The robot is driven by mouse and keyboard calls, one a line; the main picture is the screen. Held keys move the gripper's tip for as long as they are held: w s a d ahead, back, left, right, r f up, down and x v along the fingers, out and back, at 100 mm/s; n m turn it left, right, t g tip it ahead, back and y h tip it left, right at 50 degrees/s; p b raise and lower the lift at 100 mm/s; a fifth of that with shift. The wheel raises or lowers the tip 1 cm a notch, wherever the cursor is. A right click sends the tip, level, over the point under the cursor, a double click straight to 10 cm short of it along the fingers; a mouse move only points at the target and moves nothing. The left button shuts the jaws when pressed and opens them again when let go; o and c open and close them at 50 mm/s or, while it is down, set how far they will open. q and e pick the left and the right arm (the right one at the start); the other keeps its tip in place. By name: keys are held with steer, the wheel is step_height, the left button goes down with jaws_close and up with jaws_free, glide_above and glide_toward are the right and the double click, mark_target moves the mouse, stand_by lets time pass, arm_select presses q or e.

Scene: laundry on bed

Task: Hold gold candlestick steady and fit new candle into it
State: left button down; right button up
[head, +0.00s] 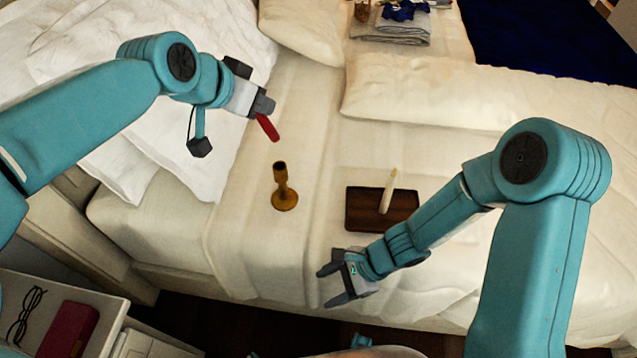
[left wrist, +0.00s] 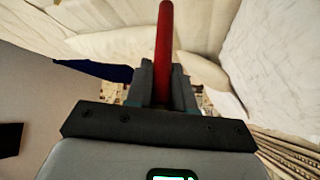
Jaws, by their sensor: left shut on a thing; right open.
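The gold candlestick (head: 284,190) stands upright on the bed, with no candle in its cup. My left gripper (head: 263,108) is shut on a red candle (head: 267,127), which it holds tilted above and a little left of the candlestick. In the left wrist view the red candle (left wrist: 164,50) sticks out between the fingers. My right gripper (head: 328,286) is open and empty, in front of the tray and to the lower right of the candlestick.
Pillows and bedding (head: 430,90) lie around and behind. Folded towels (head: 390,30) sit at the back, near a dark blue blanket (head: 550,35). A bedside table at lower left holds glasses (head: 27,312) and a red case (head: 68,330). The bed around the candlestick is clear.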

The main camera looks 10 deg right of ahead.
steer(key=w+a+r+m+t+y, duration=0.2)
steer(key=w+r+m+t, duration=0.25)
steer(key=w+r, duration=0.2)
steer(key=m+t, duration=0.5)
steer(key=m, duration=0.1)
glide_toward(286, 177)
steer(key=shift+h, duration=0.4)
steer(key=x, duration=1.1)
steer(key=shift+w+a+r, duration=0.15)
steer(key=shift+a, duration=0.25)
steer(key=shift+t, duration=0.25)
jaws_close()
